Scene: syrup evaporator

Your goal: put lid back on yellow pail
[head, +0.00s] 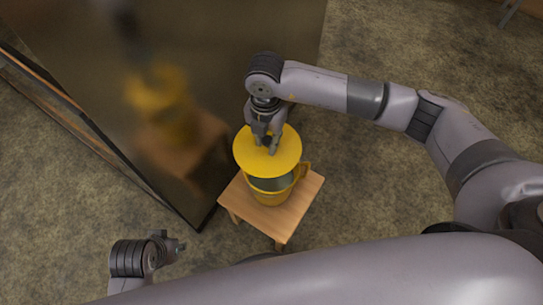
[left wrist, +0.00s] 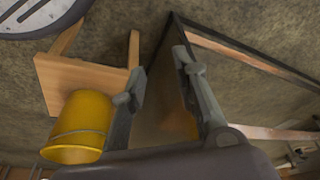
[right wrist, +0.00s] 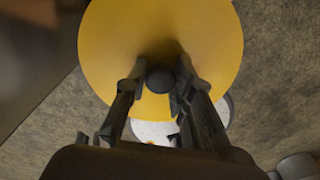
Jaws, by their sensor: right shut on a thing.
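The yellow pail (head: 268,197) stands upright on a small wooden stool (head: 285,222); it also shows in the left wrist view (left wrist: 80,118), upside down. My right gripper (head: 264,146) is shut on the dark knob (right wrist: 160,80) of the round yellow lid (head: 254,157). The lid is over the pail, shifted towards its far side, and a greyish gap shows between lid and near rim. The lid (right wrist: 120,45) fills the upper right wrist view. My left gripper (head: 172,246) is open and empty, left of the stool; its spread fingers show in the left wrist view (left wrist: 165,95).
A large shiny metal body (head: 80,40) stands on the left and behind, reflecting the pail and stool. Its dark lower edge (head: 197,222) comes close to the stool. The mottled floor (head: 390,195) is clear to the right of the stool.

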